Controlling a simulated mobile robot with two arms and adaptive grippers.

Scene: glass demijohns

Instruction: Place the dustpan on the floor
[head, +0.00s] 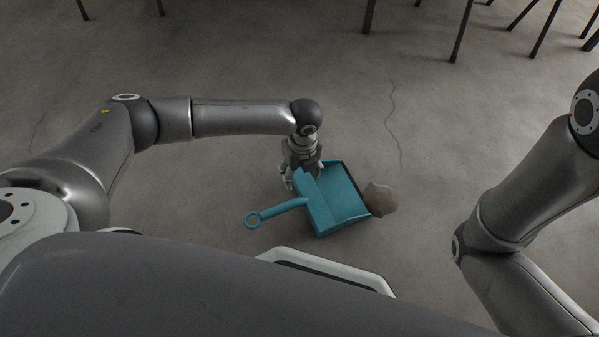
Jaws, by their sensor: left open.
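The teal dustpan (336,196) appears to rest on the concrete floor (230,80) in the middle of the head view. Its handle, with a ring at the end, points to the left, and its open side faces right. My left gripper (301,176) is open and points down at the dustpan's upper left side. The dustpan partly hides the fingers, so I cannot tell whether they touch it. My right arm shows at the right edge, but its gripper is out of view.
A small brown lump or pile (380,199) lies at the dustpan's open right side. Dark thin furniture legs (461,32) stand along the top edge. A crack runs down the floor above the dustpan. The floor around is mostly clear.

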